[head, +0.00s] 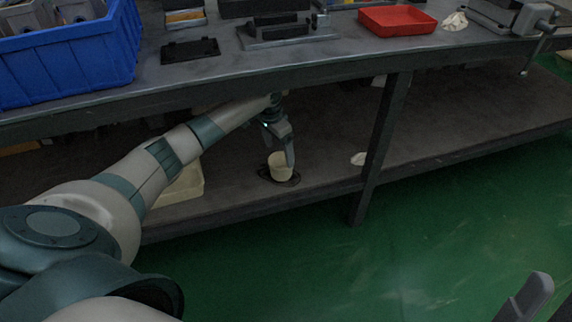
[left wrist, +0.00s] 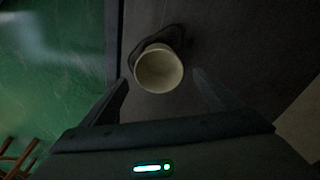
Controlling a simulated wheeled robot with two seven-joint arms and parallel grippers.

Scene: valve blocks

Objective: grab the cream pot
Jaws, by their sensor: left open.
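The cream pot (head: 279,167) stands upright on the lower shelf of the workbench, on or beside a dark ring-like patch. In the left wrist view the pot (left wrist: 159,69) shows its open round mouth, just beyond and between the two fingertips. My left gripper (head: 289,157) reaches in under the bench top and is right at the pot, with one finger in front of its right side. In the left wrist view the left gripper (left wrist: 160,84) has its fingers wide apart with nothing clamped. A grey piece at the head view's lower right may be part of my right gripper (head: 526,300).
The bench top with a blue bin (head: 70,55) and a red tray (head: 397,20) lies above my left arm. A bench leg (head: 382,140) stands right of the pot. A cream box (head: 180,188) is left on the shelf, and a small white thing (head: 358,159) is near the leg.

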